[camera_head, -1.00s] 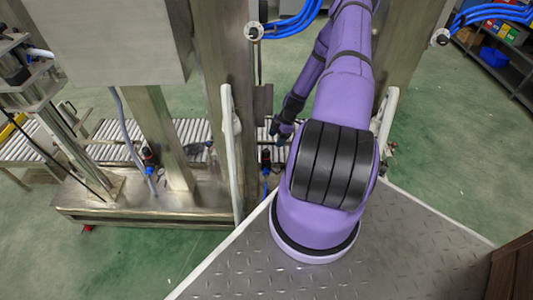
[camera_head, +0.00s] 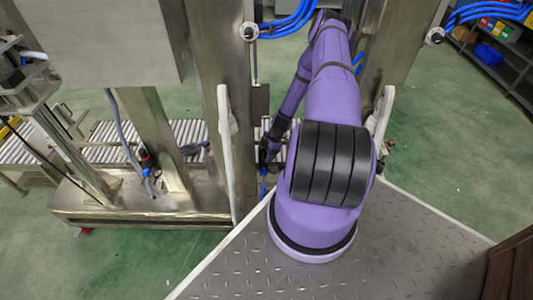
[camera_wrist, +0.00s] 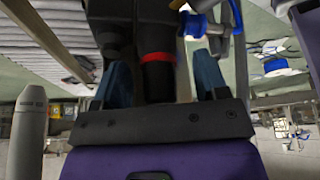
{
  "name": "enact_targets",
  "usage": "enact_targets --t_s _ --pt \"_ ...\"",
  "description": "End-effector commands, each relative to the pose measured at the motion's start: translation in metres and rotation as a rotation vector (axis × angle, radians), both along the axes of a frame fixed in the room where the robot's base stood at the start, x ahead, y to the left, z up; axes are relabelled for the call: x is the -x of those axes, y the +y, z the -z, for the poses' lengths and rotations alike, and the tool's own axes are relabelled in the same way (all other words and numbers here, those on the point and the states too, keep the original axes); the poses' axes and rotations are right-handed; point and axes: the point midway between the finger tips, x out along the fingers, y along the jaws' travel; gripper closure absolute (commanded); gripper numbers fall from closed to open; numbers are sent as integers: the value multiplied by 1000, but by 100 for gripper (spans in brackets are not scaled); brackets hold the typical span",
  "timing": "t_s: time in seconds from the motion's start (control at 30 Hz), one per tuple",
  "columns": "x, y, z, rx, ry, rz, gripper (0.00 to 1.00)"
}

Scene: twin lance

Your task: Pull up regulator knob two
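In the wrist view a black regulator knob (camera_wrist: 158,80) with a red ring around it stands between the two fingers of my gripper (camera_wrist: 161,62). The fingers are apart, with a visible gap to the knob on each side. In the head view my gripper (camera_head: 268,150) is low beside the steel column, largely covering the regulator there. A blue tube comes out below it. Another regulator (camera_head: 146,160) with a black knob and red ring sits on the frame further left. No label shows which knob is number two.
A steel column (camera_head: 225,100) and a white upright rail (camera_head: 228,150) stand just left of my gripper. A roller conveyor (camera_head: 110,140) runs behind. Blue hoses (camera_head: 290,22) hang above. In the wrist view a blue fitting (camera_wrist: 196,25) is close by the knob.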

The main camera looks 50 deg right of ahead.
Motion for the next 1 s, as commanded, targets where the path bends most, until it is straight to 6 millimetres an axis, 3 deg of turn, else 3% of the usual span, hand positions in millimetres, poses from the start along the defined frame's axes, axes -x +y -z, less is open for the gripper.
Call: enact_targets --t_s 0.03,0.2,0.3,0.87,0.9,1.0 --pt "0 0 0 0 0 0 42" --pt "0 0 0 0 1 0 82" --pt "1 1 0 -2 1 -1 100" --pt "3 5 -11 -10 6 -4 100" --pt "3 5 -11 -10 6 -4 63" --pt "3 4 -11 -9 6 -4 40"
